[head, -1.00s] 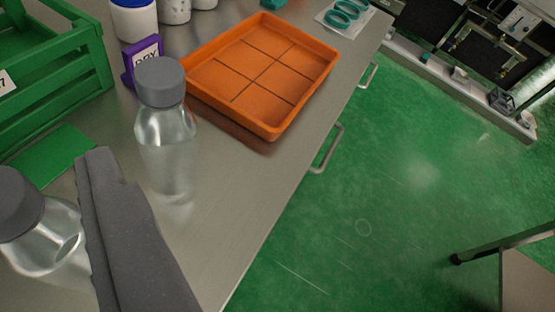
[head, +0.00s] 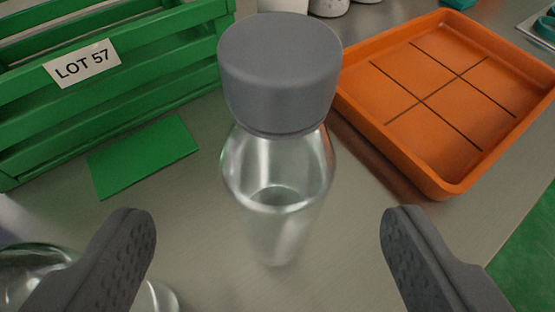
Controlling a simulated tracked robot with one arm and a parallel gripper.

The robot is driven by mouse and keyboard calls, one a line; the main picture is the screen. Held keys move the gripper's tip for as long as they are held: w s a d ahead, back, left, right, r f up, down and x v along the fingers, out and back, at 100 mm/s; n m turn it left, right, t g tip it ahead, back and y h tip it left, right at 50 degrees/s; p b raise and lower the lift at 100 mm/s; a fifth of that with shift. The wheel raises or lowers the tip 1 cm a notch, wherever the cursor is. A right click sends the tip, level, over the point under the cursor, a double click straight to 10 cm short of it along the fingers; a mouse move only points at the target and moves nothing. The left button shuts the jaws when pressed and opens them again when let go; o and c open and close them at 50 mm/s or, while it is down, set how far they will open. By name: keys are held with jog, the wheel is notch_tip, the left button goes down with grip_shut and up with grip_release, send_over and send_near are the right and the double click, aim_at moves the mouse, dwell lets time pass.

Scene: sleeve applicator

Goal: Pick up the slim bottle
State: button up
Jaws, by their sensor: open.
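The slim bottle (head: 276,185) is clear with a wide grey cap (head: 280,75). It stands upright on the metal bench, in the middle of the view. My gripper (head: 268,240) is open, with one dark ribbed finger at the lower left and the other at the lower right. The bottle stands between the fingers in the picture, with clear gaps on both sides. I see no contact. A second clear vessel (head: 30,268) shows at the lower left corner, partly hidden by my left finger.
An orange tray (head: 440,185) with a grid of dark lines lies to the right, close to the bottle. A green crate (head: 150,62) labelled LOT 57 stands at the upper left. A flat green card (head: 143,155) lies before it. White containers (head: 328,6) stand behind.

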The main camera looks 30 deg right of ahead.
aim_at(278, 215)
jog(key=shift+w+d+f, duration=0.3)
jog(key=shift+w+d, duration=0.05)
jog(key=shift+w, duration=0.2)
jog(key=shift+w+d+f+b, duration=0.3)
jog(key=shift+w+f, duration=0.15)
jog(key=shift+f, duration=0.05)
jog(key=shift+b+x, duration=0.5)
jog(key=shift+x, duration=1.45)
jog(key=shift+s, duration=0.1)
jog(key=shift+f, duration=0.1)
jog(key=c, duration=1.3)
